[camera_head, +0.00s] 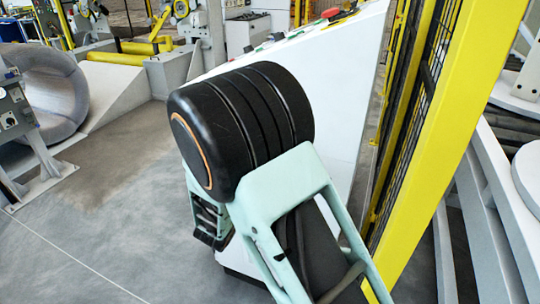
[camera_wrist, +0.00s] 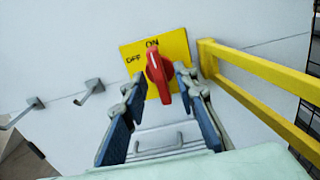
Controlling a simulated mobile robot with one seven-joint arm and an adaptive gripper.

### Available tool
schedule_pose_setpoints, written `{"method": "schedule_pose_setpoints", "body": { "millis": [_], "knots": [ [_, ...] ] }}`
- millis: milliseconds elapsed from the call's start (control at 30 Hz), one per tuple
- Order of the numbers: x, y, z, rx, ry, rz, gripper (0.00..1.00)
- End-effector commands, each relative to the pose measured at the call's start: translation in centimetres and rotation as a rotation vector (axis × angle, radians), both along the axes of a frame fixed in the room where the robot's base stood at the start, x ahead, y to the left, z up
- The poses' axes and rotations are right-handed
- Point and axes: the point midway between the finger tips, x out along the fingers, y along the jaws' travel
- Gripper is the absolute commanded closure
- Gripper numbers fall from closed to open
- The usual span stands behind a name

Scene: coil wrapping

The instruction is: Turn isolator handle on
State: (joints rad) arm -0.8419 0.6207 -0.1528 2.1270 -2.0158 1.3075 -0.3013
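The red isolator handle (camera_wrist: 160,76) is on a yellow plate (camera_wrist: 181,46) fixed to a pale wall in the wrist view. The plate is marked OFF at its left and ON at its top. The handle stands nearly upright, and its white-marked end points at ON. My gripper (camera_wrist: 158,88) is open, with one dark blue finger on each side of the handle's lower part. Gaps show between the fingers and the handle, though I cannot tell the depth. In the head view my arm hides the gripper, and the handle is not seen.
A yellow rail (camera_wrist: 262,88) runs close on the right in the wrist view. Grey hooks (camera_wrist: 90,90) stick out at left. A grey pull (camera_wrist: 158,143) lies below the plate. The head view shows a yellow mesh fence (camera_head: 440,120) at right and open floor (camera_head: 100,230) at left.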

Motion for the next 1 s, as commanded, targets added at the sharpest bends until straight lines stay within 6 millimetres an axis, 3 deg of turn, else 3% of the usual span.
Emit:
{"method": "schedule_pose_setpoints", "body": {
  "millis": [233,700,1000],
  "knots": [
    [-1.4,0.6,0.0,0.001,0.0,0.003,0.73],
    [-9.9,3.7,0.0,0.0,0.001,0.004,0.73],
    [-11.4,4.1,0.0,0.0,0.0,0.0,0.73]
  ]
}}
